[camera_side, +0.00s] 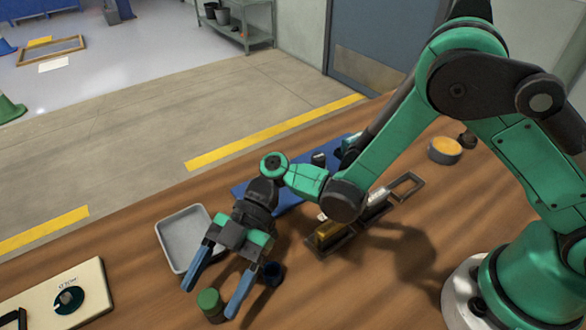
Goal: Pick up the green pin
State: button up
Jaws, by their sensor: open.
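A short cylinder with a green top and a darker lower body (210,306) stands upright on the wooden table near the front; it is the only thing here that looks like the green pin. My gripper (210,297) is open and points down toward the front. Its two blue fingers are spread wide. The green pin shows between the two fingertips, a little nearer the right one. No contact shows, and I cannot tell how high the tips are above the table.
A dark blue cup (272,273) stands just right of the right finger. A grey tray (166,235) lies behind the left finger. A dark holder with a yellow roller (328,236) is to the right. A beige board (95,275) lies at left.

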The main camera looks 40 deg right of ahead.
jog(key=shift+s+a+f, duration=0.1)
jog(key=shift+s+a, duration=0.05)
jog(key=shift+a, duration=0.1)
jog(key=shift+c, duration=0.3)
grip_shut()
